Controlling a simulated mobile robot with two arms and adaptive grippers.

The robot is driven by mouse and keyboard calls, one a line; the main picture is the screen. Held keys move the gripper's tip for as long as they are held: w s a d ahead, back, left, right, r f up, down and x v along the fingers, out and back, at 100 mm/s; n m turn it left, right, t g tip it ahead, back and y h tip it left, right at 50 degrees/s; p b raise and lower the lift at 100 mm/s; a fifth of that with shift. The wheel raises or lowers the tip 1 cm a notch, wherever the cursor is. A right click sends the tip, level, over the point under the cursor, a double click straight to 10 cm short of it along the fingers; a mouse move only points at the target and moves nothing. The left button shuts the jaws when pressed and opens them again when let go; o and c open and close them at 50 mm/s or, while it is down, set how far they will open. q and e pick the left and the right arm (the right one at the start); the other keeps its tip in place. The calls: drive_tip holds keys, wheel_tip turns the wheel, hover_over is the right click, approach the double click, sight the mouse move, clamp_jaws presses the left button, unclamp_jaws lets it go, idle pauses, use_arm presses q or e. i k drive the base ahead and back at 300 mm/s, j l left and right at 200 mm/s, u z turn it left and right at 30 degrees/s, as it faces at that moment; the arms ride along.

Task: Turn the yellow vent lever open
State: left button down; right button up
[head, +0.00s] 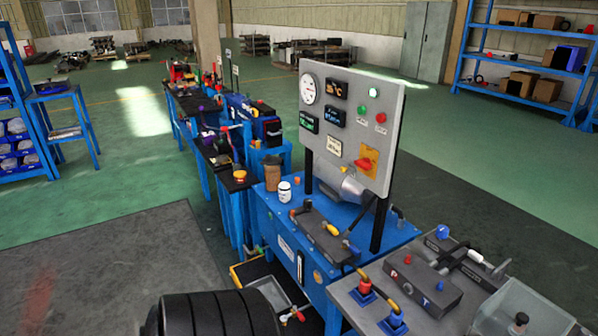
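Several yellow-handled parts show, and I cannot tell for sure which one is the vent lever. One short yellow handle (333,230) sits on the dark manifold block (318,232) on top of the blue stand. Another yellow-orange handle (393,305) rises beside a blue-based fitting on the grey bench at the lower right. Neither of my grippers is in view.
A grey control panel (345,120) with gauge, displays and a red rotary switch (363,163) stands upright above the blue stand (290,225). A clear bin (515,310) is at lower right.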

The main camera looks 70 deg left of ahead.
sight(330, 228)
drive_tip(key=u, duration=1.85)
drive_tip(key=i+j+u, duration=0.15)
drive_tip(key=i, duration=0.2)
drive_tip(key=i+j+u, duration=0.15)
drive_tip(key=i, duration=0.2)
